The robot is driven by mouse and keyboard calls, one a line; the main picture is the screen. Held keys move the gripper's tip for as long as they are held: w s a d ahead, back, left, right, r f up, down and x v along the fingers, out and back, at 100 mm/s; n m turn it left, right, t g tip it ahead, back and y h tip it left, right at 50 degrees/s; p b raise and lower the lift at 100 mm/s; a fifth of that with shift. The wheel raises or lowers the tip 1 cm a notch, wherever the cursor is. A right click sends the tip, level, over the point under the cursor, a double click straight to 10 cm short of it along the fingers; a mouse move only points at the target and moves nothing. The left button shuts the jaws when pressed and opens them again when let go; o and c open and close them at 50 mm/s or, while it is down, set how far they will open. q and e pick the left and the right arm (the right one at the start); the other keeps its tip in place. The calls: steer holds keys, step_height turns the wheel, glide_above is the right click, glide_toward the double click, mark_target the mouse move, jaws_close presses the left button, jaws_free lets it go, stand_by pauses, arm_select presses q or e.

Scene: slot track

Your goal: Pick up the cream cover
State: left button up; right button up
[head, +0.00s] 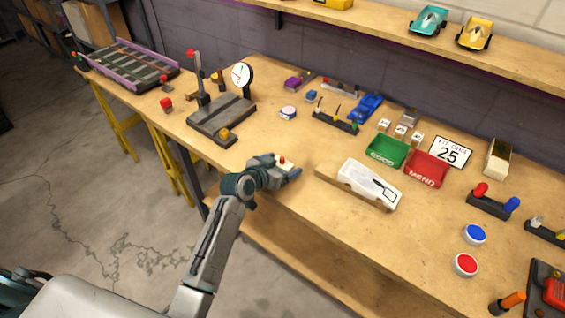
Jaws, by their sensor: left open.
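A small flat cream piece with a red spot on top (285,161) lies on the bench near its front edge and looks like the cream cover. My left gripper (285,169) is open right at this piece, and its fingers hide part of it. I cannot tell whether the fingers touch it. My right gripper is not in view.
A white block with a dark drawing (368,182) lies right of my left gripper on a wooden piece. Behind it are a green tray (387,152) and a red tray (426,168). A dark stand with a dial (222,117) is at left. The bench between is clear.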

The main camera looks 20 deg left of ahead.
arm_select(q)
steer(key=c, duration=1)
